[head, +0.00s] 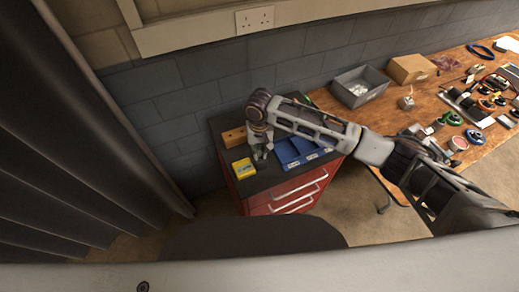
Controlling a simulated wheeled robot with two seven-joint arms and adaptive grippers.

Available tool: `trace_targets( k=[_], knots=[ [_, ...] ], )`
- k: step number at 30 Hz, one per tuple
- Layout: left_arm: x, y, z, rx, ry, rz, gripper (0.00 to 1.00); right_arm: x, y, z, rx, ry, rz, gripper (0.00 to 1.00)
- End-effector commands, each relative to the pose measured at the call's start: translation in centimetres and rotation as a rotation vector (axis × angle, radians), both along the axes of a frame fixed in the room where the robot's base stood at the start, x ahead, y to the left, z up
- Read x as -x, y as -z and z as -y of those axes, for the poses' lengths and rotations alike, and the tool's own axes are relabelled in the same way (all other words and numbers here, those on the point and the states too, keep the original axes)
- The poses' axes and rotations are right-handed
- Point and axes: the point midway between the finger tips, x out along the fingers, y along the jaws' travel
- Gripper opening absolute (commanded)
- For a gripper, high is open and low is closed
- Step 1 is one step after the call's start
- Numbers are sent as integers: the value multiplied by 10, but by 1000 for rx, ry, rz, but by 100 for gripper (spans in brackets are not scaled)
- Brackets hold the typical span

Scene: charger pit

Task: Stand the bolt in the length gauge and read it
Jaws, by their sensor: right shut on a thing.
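My right gripper (261,156) points down over the dark top of the red drawer cabinet (262,183), between a wooden block, a yellow item and a blue tray. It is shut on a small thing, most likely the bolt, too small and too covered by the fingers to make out. The wooden block (233,137) lies left of the gripper, towards the wall. The yellow item (243,168) lies left of and nearer than the fingertips. I cannot tell which of these, if any, is the length gauge. My left gripper is not in view.
The blue divided tray (296,152) stands right of the gripper, partly under my right forearm. A wooden bench (432,98) at the right carries a grey bin (360,86), a cardboard box (411,69) and many small parts. A grey block wall (185,92) closes off the back.

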Motion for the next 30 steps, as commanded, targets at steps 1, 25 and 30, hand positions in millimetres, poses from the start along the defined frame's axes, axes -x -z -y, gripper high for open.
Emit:
trace_targets(
  k=[1,25,30],
  knots=[
    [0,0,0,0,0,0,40,0,1,0,0,0,0,0],
    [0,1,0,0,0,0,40,0,10,0,0,0,0,30],
    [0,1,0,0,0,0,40,0,10,0,0,0,0,41]
  ],
)
